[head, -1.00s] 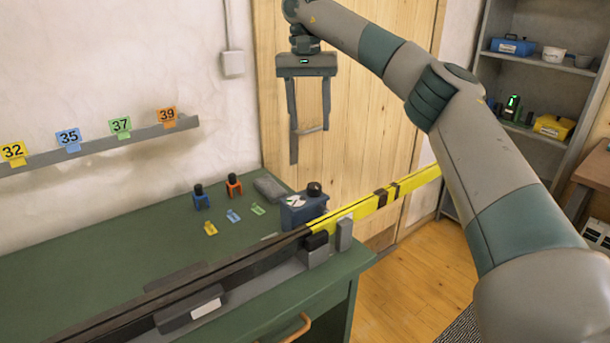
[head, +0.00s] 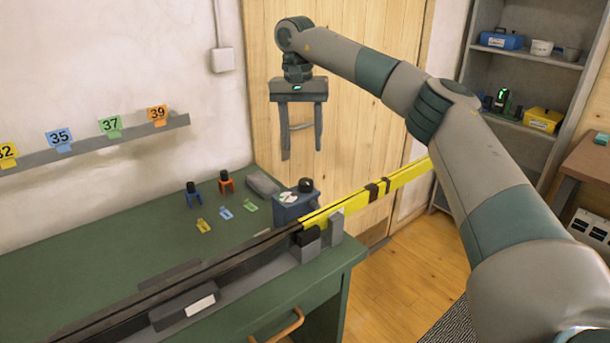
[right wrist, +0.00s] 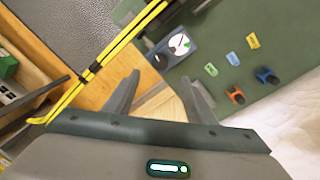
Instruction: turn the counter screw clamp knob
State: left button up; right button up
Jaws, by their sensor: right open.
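A small blue box (head: 290,209) with a white dial face stands near the right end of the green bench, behind the yellow-tipped bar. A black round knob (head: 305,185) sits at its top; I take it for the clamp knob. The blue box also shows in the right wrist view (right wrist: 180,52), beyond the fingertips. My right gripper (head: 302,153) hangs fingers down above the box, in front of the wooden door, apart from the knob. It is open, with nothing between its fingers in the right wrist view (right wrist: 160,80). My left gripper is out of view.
A long bar, dark on the bench and yellow (head: 360,197) beyond it, juts past the bench's right end. Small blue (head: 194,197) and orange (head: 226,184) pieces and several coloured tags lie left of the box. A grey block (head: 262,184) sits behind it.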

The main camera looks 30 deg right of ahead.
jog(key=p, duration=0.2)
send_over(305, 181)
notch_tip(305, 181, down, 6)
jog(key=shift+f, duration=0.1)
notch_tip(305, 181, down, 4)
jog(key=shift+r, duration=0.25)
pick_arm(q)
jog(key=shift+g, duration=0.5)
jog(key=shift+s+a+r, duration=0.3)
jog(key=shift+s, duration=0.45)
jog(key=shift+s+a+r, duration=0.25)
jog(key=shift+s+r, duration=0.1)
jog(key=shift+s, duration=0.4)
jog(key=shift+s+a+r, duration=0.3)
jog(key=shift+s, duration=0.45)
pick_arm(e)
jog(key=shift+f, duration=0.65)
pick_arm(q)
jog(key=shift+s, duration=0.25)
pick_arm(e)
jog(key=c, duration=1)
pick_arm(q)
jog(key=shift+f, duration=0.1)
pick_arm(e)
jog(key=shift+m, duration=0.3)
jog(key=shift+c, duration=0.2)
